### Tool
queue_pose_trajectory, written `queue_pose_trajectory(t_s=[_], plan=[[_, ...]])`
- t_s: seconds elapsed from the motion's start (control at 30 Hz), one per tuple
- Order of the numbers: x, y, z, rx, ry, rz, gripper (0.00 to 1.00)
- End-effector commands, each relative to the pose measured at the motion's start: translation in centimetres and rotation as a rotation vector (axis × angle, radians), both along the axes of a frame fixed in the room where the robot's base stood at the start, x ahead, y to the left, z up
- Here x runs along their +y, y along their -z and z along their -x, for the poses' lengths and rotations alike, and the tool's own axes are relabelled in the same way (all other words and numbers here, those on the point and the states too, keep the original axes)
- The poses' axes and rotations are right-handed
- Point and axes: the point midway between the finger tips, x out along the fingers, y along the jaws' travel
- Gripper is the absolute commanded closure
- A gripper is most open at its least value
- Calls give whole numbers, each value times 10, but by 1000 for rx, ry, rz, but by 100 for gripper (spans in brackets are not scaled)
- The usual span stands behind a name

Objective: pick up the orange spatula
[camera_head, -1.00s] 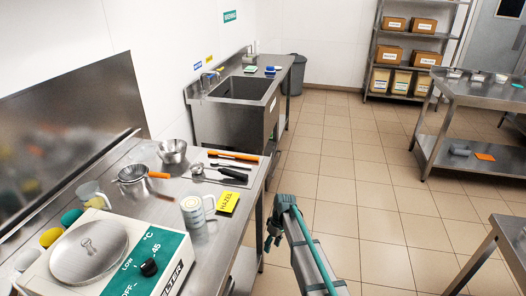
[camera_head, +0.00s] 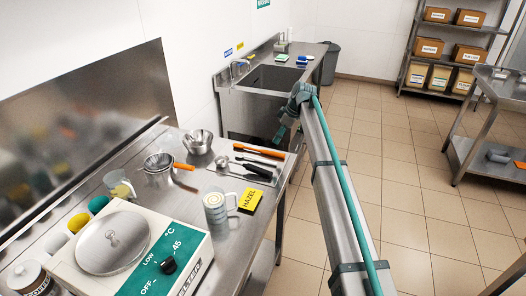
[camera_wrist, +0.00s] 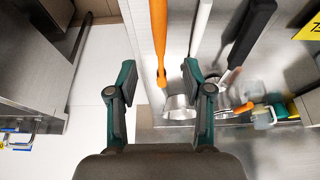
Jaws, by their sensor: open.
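The orange spatula (camera_head: 260,149) lies on the counter near its right edge, in a row with other utensils. In the wrist view its long orange handle (camera_wrist: 158,35) runs down from the top edge, and its lower end shows between my open fingers. My gripper (camera_wrist: 160,82) is open and empty. In the head view my gripper (camera_head: 280,133) is beyond the counter's right edge, up and to the right of the spatula. I cannot tell its exact height above the spatula.
A black-handled tool (camera_head: 256,171) and a white utensil (camera_wrist: 202,28) lie close beside the spatula.

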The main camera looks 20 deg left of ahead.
Motion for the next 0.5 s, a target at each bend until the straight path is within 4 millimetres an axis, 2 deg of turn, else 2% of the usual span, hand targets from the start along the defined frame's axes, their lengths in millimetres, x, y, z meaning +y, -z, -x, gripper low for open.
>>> queue_pose_trajectory(t_s=[0.2, 0.5], plan=[[11, 28, 1, 3, 2, 2, 49], [19, 46, 1, 2, 3, 2, 49]])
